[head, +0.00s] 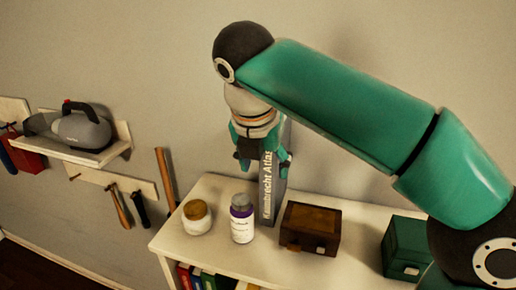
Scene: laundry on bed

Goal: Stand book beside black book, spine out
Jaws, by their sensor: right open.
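A grey book (268,200) with "Kambrecht Atlas" lettered in white on its spine stands upright on top of the white shelf unit (345,265). Its spine faces me. My right gripper (264,163) is open, pointing down at the upper part of this book, with a finger to each side of the spine. I cannot tell whether the fingers touch it. I cannot clearly make out a black book. Several books, red (184,276) and green among them, show in the compartment below, cut off by the frame edge. My left gripper is not in view.
A white jar (196,218) and a purple-banded bottle (242,222) stand left of the grey book. A brown box (310,229) is close on its right, and a green box (402,246) farther right. A wall shelf (90,152) holds a grey appliance (82,128).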

